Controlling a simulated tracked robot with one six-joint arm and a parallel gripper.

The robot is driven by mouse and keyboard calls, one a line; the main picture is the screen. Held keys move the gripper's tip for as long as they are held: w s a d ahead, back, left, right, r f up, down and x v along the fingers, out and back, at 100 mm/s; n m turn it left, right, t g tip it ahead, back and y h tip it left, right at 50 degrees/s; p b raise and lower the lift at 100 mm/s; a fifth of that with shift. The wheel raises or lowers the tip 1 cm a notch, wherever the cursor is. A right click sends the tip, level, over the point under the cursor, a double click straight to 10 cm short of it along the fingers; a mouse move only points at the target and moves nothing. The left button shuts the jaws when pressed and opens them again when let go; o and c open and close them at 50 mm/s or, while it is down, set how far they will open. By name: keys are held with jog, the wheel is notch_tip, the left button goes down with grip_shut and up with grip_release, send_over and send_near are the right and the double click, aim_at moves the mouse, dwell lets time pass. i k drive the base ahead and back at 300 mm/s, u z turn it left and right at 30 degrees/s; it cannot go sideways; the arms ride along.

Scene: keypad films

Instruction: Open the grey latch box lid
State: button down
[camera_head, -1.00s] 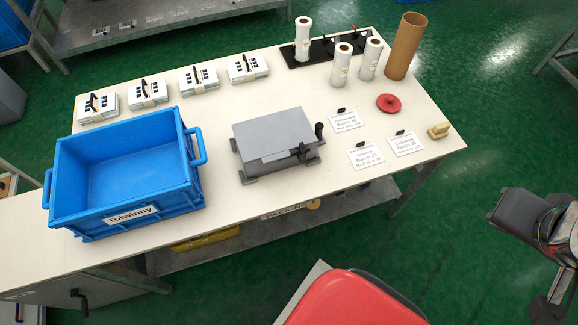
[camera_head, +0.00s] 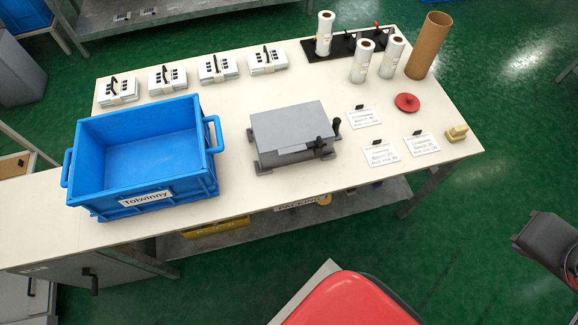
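The grey latch box (camera_head: 290,130) stands on the cream workbench, right of the blue crate. Its flat grey lid is down. Dark latch or handle parts (camera_head: 328,142) stick up at its right side; their exact position is hard to tell. A dark grey piece of my arm (camera_head: 552,245) shows at the right edge, off the bench and well apart from the box. The fingertips of my gripper cannot be made out.
A blue crate (camera_head: 212,170) labelled Tolwinny stands left of the box. Several white keypad packs (camera_head: 168,78) line the back. Film rolls (camera_head: 362,62), a brown tube (camera_head: 428,46), a red disc (camera_head: 407,102) and label cards (camera_head: 381,153) lie to the right.

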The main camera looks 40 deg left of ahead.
aim_at(287, 130)
jog(key=k, duration=1.4)
jog(key=u, duration=1.85)
jog(key=i, duration=1)
jog(key=u, duration=0.05)
